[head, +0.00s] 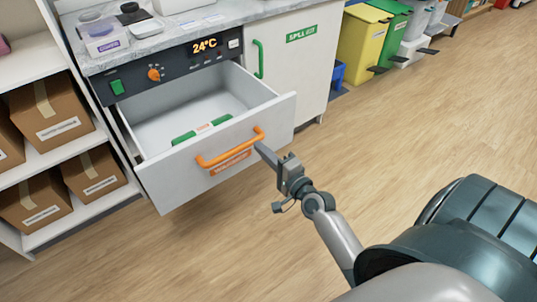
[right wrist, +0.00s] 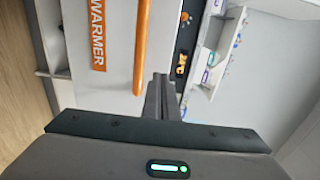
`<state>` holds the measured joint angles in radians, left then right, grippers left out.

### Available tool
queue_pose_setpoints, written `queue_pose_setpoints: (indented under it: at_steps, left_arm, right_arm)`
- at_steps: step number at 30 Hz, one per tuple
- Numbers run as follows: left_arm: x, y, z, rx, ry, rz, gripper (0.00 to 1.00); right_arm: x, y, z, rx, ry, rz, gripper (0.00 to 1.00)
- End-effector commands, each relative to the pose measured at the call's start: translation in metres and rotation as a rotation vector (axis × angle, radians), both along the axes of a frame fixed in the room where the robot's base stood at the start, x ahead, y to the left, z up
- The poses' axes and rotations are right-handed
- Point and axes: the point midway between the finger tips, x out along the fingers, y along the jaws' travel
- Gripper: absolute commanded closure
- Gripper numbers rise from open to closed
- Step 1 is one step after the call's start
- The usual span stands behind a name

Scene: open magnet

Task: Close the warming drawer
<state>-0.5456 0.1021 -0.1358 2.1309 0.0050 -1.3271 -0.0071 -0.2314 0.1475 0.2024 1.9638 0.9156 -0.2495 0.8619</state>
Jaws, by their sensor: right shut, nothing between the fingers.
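The white warming drawer (head: 215,150) stands pulled out below a black control panel (head: 180,66) that reads 24°C. Its inside is visible, with green and white items (head: 201,128) on its floor. An orange bar handle (head: 230,148) runs across its front, above an orange label. In the right wrist view the handle (right wrist: 140,45) and the WARMER label (right wrist: 97,35) show close ahead. My right gripper (head: 262,150) is shut and empty, its tip at the handle's right end; I cannot tell whether it touches. In the wrist view its fingers (right wrist: 161,92) are together beside the handle. My left gripper is out of view.
A shelf with cardboard boxes (head: 50,110) stands close on the drawer's left. A white cabinet door with a green handle (head: 258,58) is on the right. Yellow (head: 362,42) and green (head: 392,35) bins stand farther back. The wooden floor in front is clear.

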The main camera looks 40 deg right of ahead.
Motion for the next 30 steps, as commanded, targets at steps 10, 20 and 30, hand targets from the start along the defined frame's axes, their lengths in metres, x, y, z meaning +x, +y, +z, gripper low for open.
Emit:
queue_pose_setpoints:
  at_steps: [10,20,30]
  left_arm:
    - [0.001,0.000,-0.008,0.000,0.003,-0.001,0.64]
    - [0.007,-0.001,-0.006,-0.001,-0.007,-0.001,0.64]
    - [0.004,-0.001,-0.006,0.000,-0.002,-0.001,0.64]
  right_arm:
    - [0.059,0.002,0.001,0.001,-0.002,0.000,1.00]
    - [0.089,0.003,0.000,-0.001,0.000,0.000,1.00]
    - [0.091,0.003,0.000,0.000,0.001,0.000,1.00]
